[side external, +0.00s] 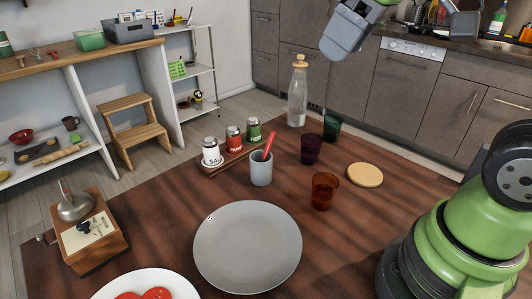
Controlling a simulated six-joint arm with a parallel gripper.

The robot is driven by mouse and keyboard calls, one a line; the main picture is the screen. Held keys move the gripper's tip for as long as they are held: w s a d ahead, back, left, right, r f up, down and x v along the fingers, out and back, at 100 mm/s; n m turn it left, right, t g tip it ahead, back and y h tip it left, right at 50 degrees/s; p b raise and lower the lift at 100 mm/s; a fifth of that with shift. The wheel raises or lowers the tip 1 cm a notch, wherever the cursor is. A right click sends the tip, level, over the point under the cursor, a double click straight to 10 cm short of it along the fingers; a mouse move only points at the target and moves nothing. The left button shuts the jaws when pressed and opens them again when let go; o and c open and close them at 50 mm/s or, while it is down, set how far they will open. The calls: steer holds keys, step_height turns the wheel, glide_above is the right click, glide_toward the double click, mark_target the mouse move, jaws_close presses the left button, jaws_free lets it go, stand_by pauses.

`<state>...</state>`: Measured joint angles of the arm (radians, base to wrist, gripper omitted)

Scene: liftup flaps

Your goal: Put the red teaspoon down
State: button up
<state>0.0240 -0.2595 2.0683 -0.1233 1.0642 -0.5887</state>
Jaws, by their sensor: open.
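The red teaspoon (268,142) stands tilted in a light grey cup (261,174) on the dark wooden table. Its upper part sticks out above the rim; its lower part is hidden inside the cup. My gripper (340,42) is at the top of the view, well above and to the right of the cup, apart from the spoon. It is open, and I see nothing held in it. Its fingers are hard to make out at this angle.
Several shakers (233,139) stand behind the cup. A purple glass (311,149), an amber glass (323,191), a green glass (332,128), a bottle (298,92) and a round coaster (365,175) are to the right. A grey plate (247,247) lies in front.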

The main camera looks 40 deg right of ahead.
steer(key=w+d+f+n+g, duration=0.2)
steer(key=w+f+n+g, duration=0.15)
steer(key=w+n, duration=0.45)
steer(key=n+g+h, duration=0.1)
steer(key=n+g, duration=0.1)
steer(key=n, duration=0.5)
glide_above(270, 140)
steer(key=f, duration=1.2)
steer(key=shift+w+d+f, duration=0.35)
steer(key=shift+f, duration=0.05)
step_height(270, 140, down, 4)
steer(key=shift+f, duration=0.2)
steer(key=shift+s+a+f, duration=0.1)
steer(key=shift+s+f, duration=0.05)
steer(key=shift+f, duration=0.9)
steer(key=shift+s+a+f, duration=0.1)
steer(key=shift+a+f, duration=0.05)
steer(key=shift+f, duration=0.85)
steer(key=shift+s+a+f, duration=0.1)
steer(key=shift+s+f, duration=0.05)
steer(key=shift+f, duration=0.9)
jaws_close()
